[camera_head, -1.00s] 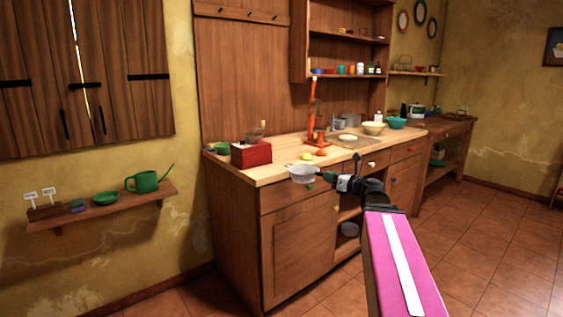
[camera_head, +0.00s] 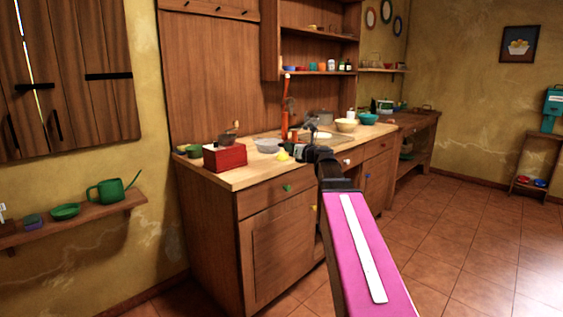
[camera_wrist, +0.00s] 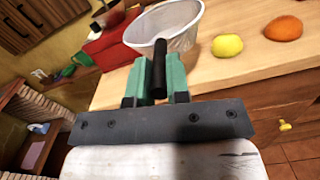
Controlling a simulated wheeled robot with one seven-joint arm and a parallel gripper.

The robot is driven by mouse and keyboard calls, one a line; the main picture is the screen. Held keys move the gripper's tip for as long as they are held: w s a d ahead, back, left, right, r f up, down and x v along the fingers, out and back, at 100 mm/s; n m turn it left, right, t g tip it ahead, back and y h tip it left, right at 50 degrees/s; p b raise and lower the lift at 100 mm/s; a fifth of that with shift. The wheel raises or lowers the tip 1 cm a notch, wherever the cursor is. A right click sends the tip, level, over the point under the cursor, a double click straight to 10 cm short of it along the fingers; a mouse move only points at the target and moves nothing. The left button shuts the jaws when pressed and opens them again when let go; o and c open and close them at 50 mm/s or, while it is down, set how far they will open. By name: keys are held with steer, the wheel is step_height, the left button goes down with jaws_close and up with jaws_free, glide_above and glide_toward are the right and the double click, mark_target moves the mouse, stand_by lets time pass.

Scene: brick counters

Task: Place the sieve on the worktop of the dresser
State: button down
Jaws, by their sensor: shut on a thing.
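The sieve (camera_head: 267,145) is a pale grey mesh bowl with a dark handle. In the head view it is over the front part of the dresser's wooden worktop (camera_head: 243,174), right of a red box. In the wrist view the sieve (camera_wrist: 165,27) is upright, and its dark handle runs between the green fingers of my gripper (camera_wrist: 152,85). My gripper (camera_head: 297,153) is shut on the handle. Whether the bowl touches the worktop or hangs just above it, I cannot tell.
A red box (camera_head: 224,157) stands left of the sieve. A yellow lemon (camera_head: 283,155) and an orange fruit (camera_wrist: 283,28) lie to its right. An orange pump (camera_head: 285,112) and a sink (camera_head: 318,136) are behind. The front left corner of the worktop is bare.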

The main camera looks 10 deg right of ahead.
mark_target(278, 149)
steer(key=w+f, duration=0.1)
steer(key=w+a+f, duration=0.1)
steer(key=w+a, duration=0.1)
steer(key=w, duration=0.1)
steer(key=shift+a+f, duration=0.1)
steer(key=shift+f, duration=2.3)
steer(key=c, duration=1.1)
jaws_free()
steer(key=shift+f, duration=0.1)
